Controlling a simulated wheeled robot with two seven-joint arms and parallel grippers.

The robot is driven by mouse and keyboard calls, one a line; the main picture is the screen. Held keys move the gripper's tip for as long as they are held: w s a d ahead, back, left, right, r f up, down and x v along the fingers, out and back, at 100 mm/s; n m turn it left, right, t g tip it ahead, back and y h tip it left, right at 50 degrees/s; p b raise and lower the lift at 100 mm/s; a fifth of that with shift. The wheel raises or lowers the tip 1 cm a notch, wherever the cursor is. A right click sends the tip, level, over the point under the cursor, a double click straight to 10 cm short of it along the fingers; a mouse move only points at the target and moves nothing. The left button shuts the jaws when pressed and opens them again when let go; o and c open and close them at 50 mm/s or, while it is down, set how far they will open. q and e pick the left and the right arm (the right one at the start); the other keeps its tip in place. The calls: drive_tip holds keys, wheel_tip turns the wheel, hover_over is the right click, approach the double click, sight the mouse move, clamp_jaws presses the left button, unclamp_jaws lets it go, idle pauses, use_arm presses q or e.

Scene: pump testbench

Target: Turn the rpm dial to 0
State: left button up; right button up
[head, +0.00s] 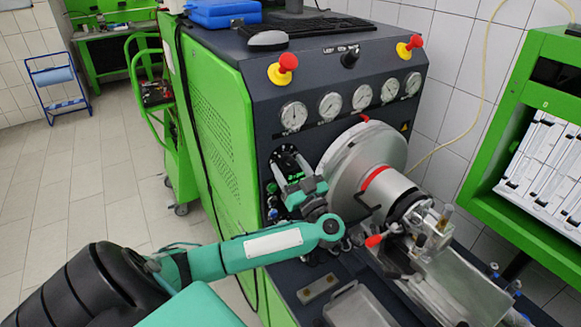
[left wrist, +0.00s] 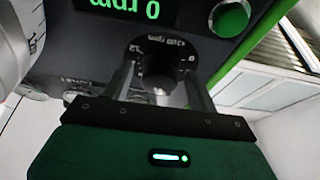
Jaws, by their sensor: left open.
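The rpm dial (head: 284,153) is a black disc with white markings on the dark front panel of the green test bench. In the left wrist view the dial (left wrist: 165,47) appears upside down, with its scale partly visible. My left gripper (head: 288,168) reaches up to the dial from below. In the left wrist view its open fingers (left wrist: 162,88) stand on either side of the dial's centre; whether they touch the knob cannot be told. The knob's pointer is not clear. A green-lit display (left wrist: 124,7) beside the dial reads 0 rpm. My right gripper is not in view.
A green button (left wrist: 230,17) sits close to the dial. Pressure gauges (head: 330,106) and red emergency knobs (head: 287,63) are above it. A large metal flywheel housing (head: 345,155) stands just right of my gripper. The floor at left (head: 90,190) is clear.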

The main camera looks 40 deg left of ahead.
use_arm(q)
drive_tip(key=shift+c, duration=0.5)
drive_tip(key=c, duration=0.9)
